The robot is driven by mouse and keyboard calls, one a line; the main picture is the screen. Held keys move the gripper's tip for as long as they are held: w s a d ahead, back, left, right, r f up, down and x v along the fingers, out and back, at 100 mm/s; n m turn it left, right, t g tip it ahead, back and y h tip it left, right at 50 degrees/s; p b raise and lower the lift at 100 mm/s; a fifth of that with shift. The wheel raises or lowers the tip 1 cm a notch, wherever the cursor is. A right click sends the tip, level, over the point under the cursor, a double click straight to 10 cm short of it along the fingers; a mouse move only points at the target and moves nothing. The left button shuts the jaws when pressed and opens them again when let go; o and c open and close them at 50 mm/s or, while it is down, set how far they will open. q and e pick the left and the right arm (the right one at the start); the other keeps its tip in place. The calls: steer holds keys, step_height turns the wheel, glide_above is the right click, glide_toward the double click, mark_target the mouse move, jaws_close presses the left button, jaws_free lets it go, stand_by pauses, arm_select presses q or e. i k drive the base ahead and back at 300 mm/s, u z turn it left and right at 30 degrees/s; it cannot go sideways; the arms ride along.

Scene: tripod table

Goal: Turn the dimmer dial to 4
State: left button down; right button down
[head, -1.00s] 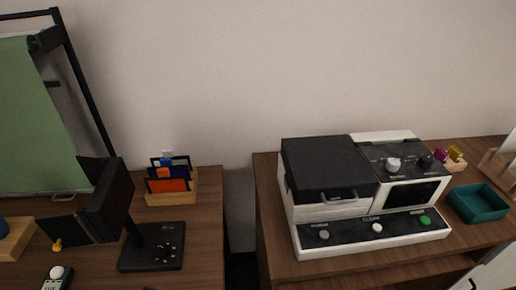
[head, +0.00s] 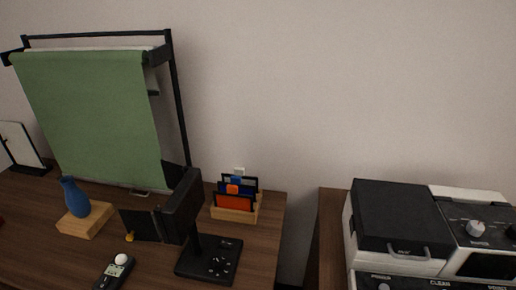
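A black lamp (head: 182,208) with open barn doors stands on the left wooden table, on a flat black base (head: 208,261). A small dark dial (head: 219,262) with white marks around it sits on the top of this base. The marks are too small to read, and I cannot tell where the dial points. A white machine (head: 475,228) on the right table also has a knob on its panel. Neither of my grippers is in view.
A blue vase (head: 74,197) on a wooden block, a handheld meter (head: 114,272) and a card holder (head: 234,213) stand around the lamp. A green backdrop (head: 90,120) hangs behind. A gap separates the two tables.

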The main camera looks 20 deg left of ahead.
mark_target(218, 263)
steer(key=u, duration=0.35)
steer(key=k, duration=1.45)
steer(key=z, duration=0.25)
steer(key=i, duration=0.8)
steer(key=u, duration=0.5)
steer(key=i, duration=0.7)
steer(key=u, duration=0.75)
